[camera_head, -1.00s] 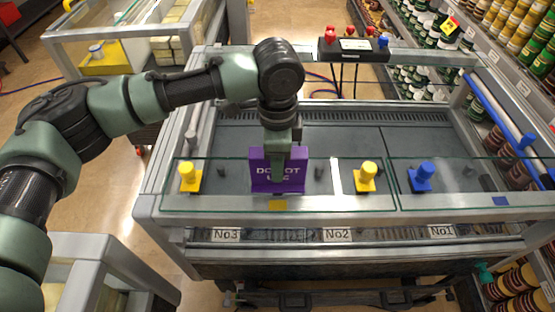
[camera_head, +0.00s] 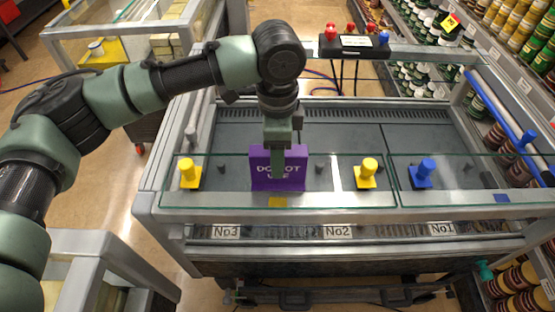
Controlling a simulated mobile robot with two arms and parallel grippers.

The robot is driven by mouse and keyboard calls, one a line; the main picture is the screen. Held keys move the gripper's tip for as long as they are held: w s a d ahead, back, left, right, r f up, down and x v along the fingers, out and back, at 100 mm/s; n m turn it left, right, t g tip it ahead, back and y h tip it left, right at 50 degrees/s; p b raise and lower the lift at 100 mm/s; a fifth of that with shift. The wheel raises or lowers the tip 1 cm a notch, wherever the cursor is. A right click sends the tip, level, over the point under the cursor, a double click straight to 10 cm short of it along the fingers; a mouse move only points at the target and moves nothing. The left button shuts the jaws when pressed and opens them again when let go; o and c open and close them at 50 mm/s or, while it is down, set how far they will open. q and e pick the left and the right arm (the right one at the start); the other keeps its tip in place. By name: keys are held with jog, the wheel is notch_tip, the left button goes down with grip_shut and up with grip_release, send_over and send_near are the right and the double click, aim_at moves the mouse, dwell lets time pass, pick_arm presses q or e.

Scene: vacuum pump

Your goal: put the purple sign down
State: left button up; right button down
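The purple sign (camera_head: 262,175) with white lettering stands upright near the front of the glass-topped bench, left of centre. My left gripper (camera_head: 279,162) points down onto it from above. One finger lies across the front face and covers part of the lettering. The other finger is mostly hidden behind the sign, and the gripper looks shut on it. Whether the sign's bottom edge touches the surface below is hard to tell. My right gripper is not in view.
A yellow knob (camera_head: 189,174) stands left of the sign; another yellow knob (camera_head: 367,173) and a blue knob (camera_head: 423,174) stand to its right. A black control box (camera_head: 353,47) with red and blue buttons is at the back. Shelves of jars (camera_head: 510,40) line the right.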

pick_arm(q)
notch_tip(320, 180, up, 10)
jog(key=shift+f+b, duration=0.1)
jog(key=shift+b, duration=0.85)
jog(key=shift+f, duration=0.1)
